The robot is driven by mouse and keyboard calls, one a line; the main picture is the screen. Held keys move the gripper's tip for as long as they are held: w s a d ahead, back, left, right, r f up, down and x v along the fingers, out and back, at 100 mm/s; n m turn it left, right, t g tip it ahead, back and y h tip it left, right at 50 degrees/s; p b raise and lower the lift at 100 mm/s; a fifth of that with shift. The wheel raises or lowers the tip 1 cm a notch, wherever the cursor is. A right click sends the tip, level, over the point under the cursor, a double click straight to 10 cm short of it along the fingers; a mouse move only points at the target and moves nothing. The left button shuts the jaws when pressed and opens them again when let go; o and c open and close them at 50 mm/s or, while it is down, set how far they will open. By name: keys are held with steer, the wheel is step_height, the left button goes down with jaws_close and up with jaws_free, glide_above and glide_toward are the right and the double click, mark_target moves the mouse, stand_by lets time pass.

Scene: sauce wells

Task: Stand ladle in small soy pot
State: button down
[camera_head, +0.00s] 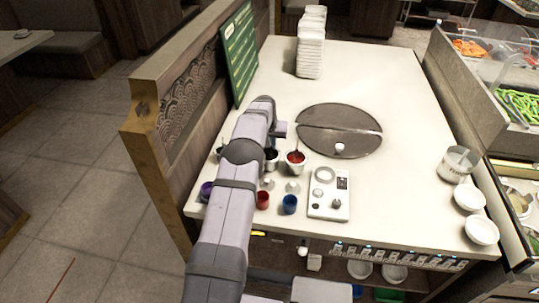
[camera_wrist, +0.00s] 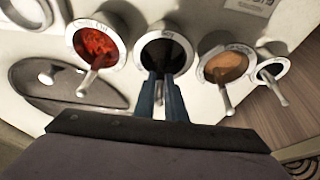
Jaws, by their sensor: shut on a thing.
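In the wrist view my gripper (camera_wrist: 160,88) is shut on a thin ladle handle (camera_wrist: 159,110), which shows between the blue fingers. The fingertips are over the near rim of a dark pot (camera_wrist: 143,54) with a pale rim. The rim's small lettering seems to read soy. The ladle's bowl is hidden by the fingers and the dark interior. To the right a smaller pot (camera_wrist: 257,72) holds a leaning ladle (camera_wrist: 276,90); its contents are unclear. In the head view the dark pot (camera_head: 271,155) is partly covered by my arm.
A red sauce pot (camera_wrist: 79,30) and a brown sauce pot (camera_wrist: 206,60), each with a ladle, flank the dark pot. A red cup (camera_head: 262,200), a blue cup (camera_head: 289,204) and a white device (camera_head: 328,194) stand in front.

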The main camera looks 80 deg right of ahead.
steer(key=c, duration=1.1)
jaws_free()
steer(key=shift+f, duration=0.1)
steer(key=shift+r+p, duration=2.6)
steer(key=shift+r, duration=1.95)
